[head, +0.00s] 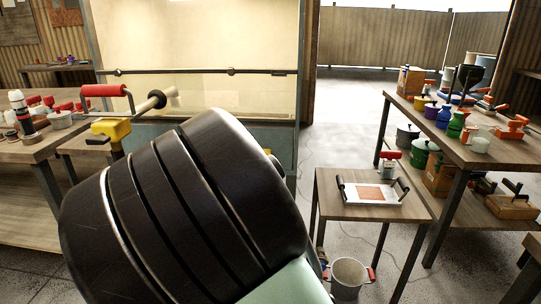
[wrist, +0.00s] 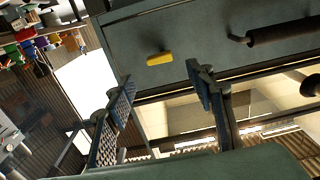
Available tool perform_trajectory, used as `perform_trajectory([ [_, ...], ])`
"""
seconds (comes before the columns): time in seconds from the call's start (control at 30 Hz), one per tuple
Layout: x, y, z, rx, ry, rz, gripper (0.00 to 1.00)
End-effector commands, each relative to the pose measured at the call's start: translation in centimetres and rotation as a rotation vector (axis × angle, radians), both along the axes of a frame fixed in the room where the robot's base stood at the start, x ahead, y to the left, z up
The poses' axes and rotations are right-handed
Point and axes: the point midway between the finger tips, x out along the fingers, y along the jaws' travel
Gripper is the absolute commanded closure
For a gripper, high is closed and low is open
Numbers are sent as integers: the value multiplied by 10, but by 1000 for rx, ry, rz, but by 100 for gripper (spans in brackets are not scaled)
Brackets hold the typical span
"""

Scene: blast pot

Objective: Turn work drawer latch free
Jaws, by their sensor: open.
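In the wrist view a grey-green panel (wrist: 215,40), which looks like the work drawer's front, fills the top. A small yellow bar (wrist: 160,58), apparently the latch, sits on it, tilted slightly in the picture. A dark bar handle (wrist: 290,28) is on the same panel to the right. My gripper (wrist: 160,77) is open and empty, with its two blue-grey fingers wide apart. The yellow bar appears between and beyond the fingertips, with no visible contact.
In the head view a cabinet with a pale window (head: 200,40) stands behind my arm. A small table with a white tray (head: 372,192) and a metal bucket (head: 349,276) are at right. A cluttered bench (head: 470,150) stands further right.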

Motion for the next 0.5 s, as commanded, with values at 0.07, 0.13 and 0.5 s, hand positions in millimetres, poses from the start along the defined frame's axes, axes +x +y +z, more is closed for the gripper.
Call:
perform_trajectory([
  [0.07, 16, -2, -2, -2, -2, -4, 51],
  [0.13, 31, -3, -3, -1, -2, -3, 51],
  [0.5, 82, -4, -1, 0, 1, -1, 51],
])
